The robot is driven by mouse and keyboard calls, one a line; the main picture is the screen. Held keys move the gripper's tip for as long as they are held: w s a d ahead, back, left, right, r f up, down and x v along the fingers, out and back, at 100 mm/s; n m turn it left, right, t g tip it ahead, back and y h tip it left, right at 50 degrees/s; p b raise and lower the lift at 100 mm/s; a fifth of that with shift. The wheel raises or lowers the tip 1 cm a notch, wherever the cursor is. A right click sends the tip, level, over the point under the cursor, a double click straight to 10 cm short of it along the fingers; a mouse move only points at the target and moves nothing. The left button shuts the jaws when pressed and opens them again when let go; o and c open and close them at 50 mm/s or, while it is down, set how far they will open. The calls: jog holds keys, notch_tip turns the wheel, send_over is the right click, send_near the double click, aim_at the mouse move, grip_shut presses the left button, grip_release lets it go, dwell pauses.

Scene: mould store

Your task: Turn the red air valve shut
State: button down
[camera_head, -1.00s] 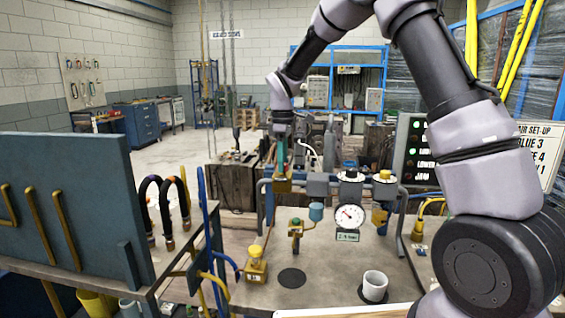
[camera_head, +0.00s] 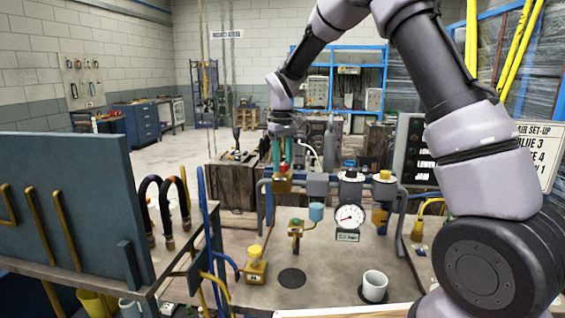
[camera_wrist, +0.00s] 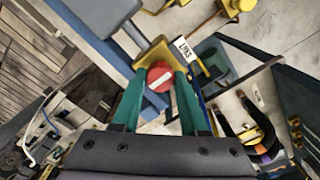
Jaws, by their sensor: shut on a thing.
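The red air valve (camera_wrist: 160,77) is a round red knob with a white bar across its face. In the wrist view it sits between the green fingertips of my gripper (camera_wrist: 159,86), which is shut on it. In the head view my gripper (camera_head: 281,163) reaches down from above onto the brass valve body (camera_head: 282,186) at the left end of the pipe rack. The knob is mostly hidden there by the fingers.
A yellow-knobbed valve block (camera_head: 255,268) and a white cup (camera_head: 374,285) stand on the bench (camera_head: 325,262). A large blue-grey panel (camera_head: 70,205) stands at the left, with hoses beside it.

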aim_at(283, 164)
dwell(0.5)
jog(key=shift+c, duration=2.2)
grip_release()
notch_tip(283, 164, up, 11)
